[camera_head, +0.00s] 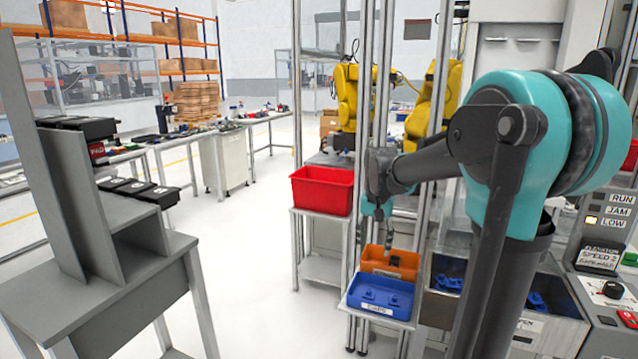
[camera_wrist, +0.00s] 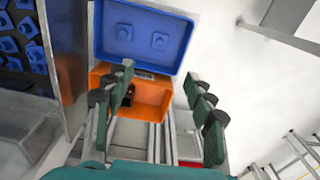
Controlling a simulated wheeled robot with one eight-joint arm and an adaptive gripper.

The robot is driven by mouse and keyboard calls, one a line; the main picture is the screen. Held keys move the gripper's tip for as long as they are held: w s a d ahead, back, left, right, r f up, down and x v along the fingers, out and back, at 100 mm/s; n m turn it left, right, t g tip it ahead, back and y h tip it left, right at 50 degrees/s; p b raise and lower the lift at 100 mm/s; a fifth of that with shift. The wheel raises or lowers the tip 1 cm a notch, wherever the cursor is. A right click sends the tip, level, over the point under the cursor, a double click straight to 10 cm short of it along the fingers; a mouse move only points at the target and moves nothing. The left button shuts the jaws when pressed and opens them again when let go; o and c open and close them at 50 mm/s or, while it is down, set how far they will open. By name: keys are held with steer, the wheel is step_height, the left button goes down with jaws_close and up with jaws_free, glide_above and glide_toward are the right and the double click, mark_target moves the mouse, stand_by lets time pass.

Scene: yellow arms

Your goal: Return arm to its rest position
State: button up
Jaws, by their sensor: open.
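My teal and dark grey arm reaches out on the right side of the head view. Its gripper (camera_head: 388,228) hangs fingers-down above the orange bin, partly hidden by the arm and a metal post. In the wrist view my gripper (camera_wrist: 160,88) has its green-black fingers wide apart, with nothing between them. The orange bin (camera_head: 405,264) holds dark items; it also shows in the wrist view (camera_wrist: 162,118). The blue bin (camera_head: 362,308) holds two small blue parts; it lies beyond the fingertips in the wrist view (camera_wrist: 150,60).
A red bin (camera_head: 322,190) stands on a metal stand left of my arm. Vertical metal posts (camera_head: 365,120) rise close to my gripper. A machine panel (camera_head: 612,235) is at right. A grey workstation (camera_head: 105,260) is at left; open floor (camera_head: 245,260) lies between.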

steer(key=s+d+f+n+t, duration=0.2)
steer(key=s+f, duration=0.5)
steer(key=s, duration=0.2)
steer(key=s+d+f+n+t, duration=0.1)
steer(key=s+f+n, duration=0.1)
steer(key=s+f, duration=0.6)
steer(key=shift+s+d+t, duration=0.35)
steer(key=shift+s+t, duration=0.05)
steer(key=shift+s, duration=0.8)
steer(key=shift+c, duration=0.3)
